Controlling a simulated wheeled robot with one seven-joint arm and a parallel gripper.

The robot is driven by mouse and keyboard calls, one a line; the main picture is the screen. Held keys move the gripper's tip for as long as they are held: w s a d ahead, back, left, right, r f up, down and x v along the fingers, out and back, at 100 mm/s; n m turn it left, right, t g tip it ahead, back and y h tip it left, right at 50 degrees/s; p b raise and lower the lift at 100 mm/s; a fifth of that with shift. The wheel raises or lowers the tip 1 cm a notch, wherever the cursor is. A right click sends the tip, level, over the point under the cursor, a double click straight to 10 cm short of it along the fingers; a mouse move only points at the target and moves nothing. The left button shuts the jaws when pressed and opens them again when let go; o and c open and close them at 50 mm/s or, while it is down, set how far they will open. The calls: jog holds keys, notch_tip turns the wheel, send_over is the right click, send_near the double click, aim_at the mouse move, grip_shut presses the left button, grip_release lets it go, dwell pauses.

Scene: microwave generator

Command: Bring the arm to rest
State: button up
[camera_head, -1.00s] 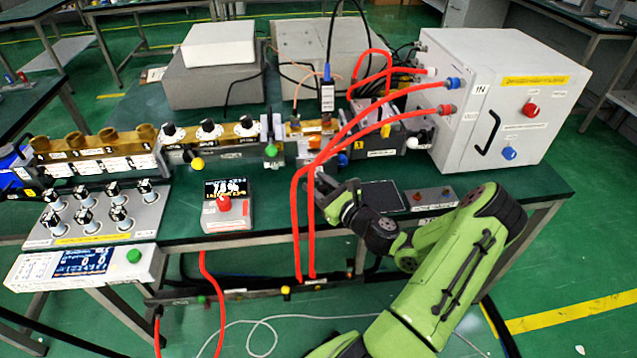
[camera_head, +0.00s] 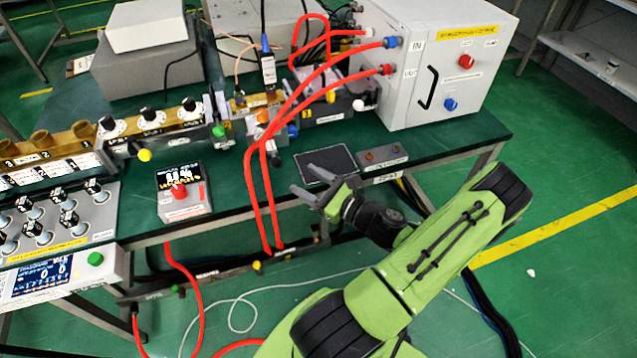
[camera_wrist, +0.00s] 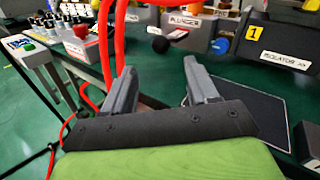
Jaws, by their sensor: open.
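My gripper (camera_head: 306,183) is open and empty, with its two grey fingers apart. It is at the front edge of the green table (camera_head: 232,179), just right of the red hoses and left of a black pad (camera_head: 326,166). In the wrist view my gripper (camera_wrist: 160,85) points towards the table, and nothing is between the fingers. My green arm (camera_head: 440,245) reaches up from the lower middle of the head view and is bent.
Red hoses (camera_head: 268,190) hang over the table's front edge close to my gripper. A white cabinet (camera_head: 430,65) stands at the back right. A small box with a red knob (camera_head: 184,195) is to the left. Green floor (camera_head: 560,280) is open at the right.

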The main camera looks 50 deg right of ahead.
jog(key=s, duration=0.3)
jog(key=shift+s, duration=0.1)
dwell(0.3)
jog(key=w+a+r+n+g+y+p, duration=0.2)
jog(key=a+r+n+g+y+p, duration=0.15)
jog(key=a+n+g, duration=0.5)
jog(key=w+a+r+n+g+y+p, duration=0.25)
jog(key=a+r+n+g, duration=0.2)
jog(key=a+n, duration=0.7)
jog(key=s+a+r+n+h+p, duration=0.2)
jog(key=s+r+n+h, duration=0.1)
jog(key=s+r+n, duration=0.2)
jog(key=s+a+r+n+h+p, duration=0.2)
jog(key=s+r+n, duration=0.3)
jog(key=r+n, duration=0.4)
notch_tip(320, 180, up, 5)
jog(key=shift+a+f+t+h, duration=0.15)
jog(key=shift+a+t+h, duration=0.15)
jog(key=shift+a+h, duration=0.35)
jog(key=shift+a, duration=0.2)
